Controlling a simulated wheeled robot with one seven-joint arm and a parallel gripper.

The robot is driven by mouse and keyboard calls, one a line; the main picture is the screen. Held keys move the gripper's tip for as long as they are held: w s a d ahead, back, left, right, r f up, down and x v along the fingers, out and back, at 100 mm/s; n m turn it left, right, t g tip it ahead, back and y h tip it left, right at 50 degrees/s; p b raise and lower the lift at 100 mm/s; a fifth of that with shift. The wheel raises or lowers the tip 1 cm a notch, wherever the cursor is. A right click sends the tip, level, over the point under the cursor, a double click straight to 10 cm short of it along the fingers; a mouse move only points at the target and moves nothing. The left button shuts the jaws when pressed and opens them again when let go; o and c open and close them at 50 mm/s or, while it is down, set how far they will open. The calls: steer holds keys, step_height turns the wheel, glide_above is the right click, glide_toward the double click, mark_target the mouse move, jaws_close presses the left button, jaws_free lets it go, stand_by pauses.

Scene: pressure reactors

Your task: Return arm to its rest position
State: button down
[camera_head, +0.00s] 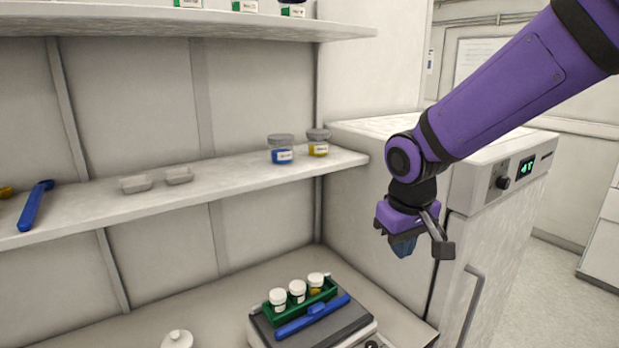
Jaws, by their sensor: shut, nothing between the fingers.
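My purple arm reaches in from the upper right of the head view. My gripper (420,246) hangs at its end, pointing down, in front of the white cabinet. It is shut with nothing held. It is to the right of and above the bench with the scale, apart from everything around it. The fingertips are partly hidden by the gripper's own parts.
A scale (355,328) on the bench bears a green rack (326,291) with white-capped vials and a blue spatula (312,317). A shelf (228,178) holds two jars (281,150), small trays and a blue tool (34,206). A white cabinet (375,235) stands close behind my gripper.

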steer(key=s+d+r+m+t, duration=0.1)
steer(key=s+d+r+m, duration=0.1)
steer(key=s+d+r, duration=0.3)
steer(key=s+d+r+m+t, duration=0.2)
steer(key=s+d+r, duration=0.4)
steer(key=s+d, duration=0.3)
steer(key=s, duration=0.4)
steer(key=shift+s+y, duration=0.2)
steer(key=shift+y, duration=0.1)
steer(key=shift+w, duration=0.1)
